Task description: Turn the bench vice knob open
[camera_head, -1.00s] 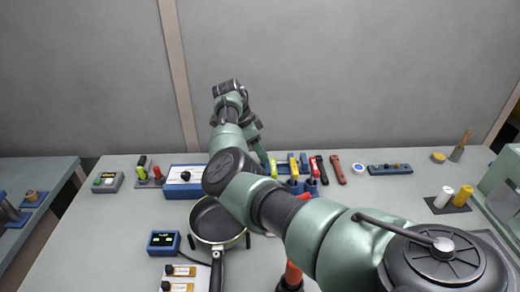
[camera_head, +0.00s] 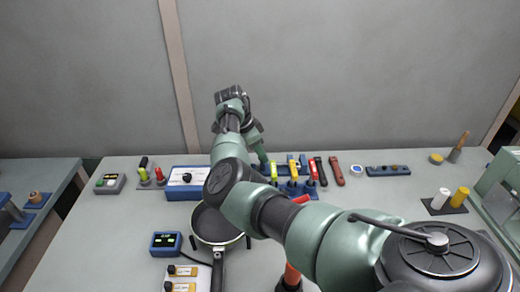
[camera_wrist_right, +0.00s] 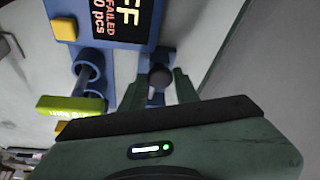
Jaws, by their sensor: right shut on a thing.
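My right gripper (camera_wrist_right: 160,88) is shut on a dark round knob (camera_wrist_right: 160,75), which sits between its two green fingertips in the right wrist view. Blue parts show around and below the knob; the rest of the vice is hidden or cut off. In the head view my right gripper (camera_head: 263,160) points down at the back of the bench, beside a blue rack (camera_head: 300,187), and its fingertips and the knob are too small or hidden to make out. My left gripper is not in view.
The right wrist view shows a blue-framed display (camera_wrist_right: 120,20), a yellow button (camera_wrist_right: 63,29) and a yellow-green piece (camera_wrist_right: 70,106) close to the gripper. On the bench (camera_head: 110,230) are a pan (camera_head: 215,225), a blue box (camera_head: 190,190) and a control box (camera_head: 110,184).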

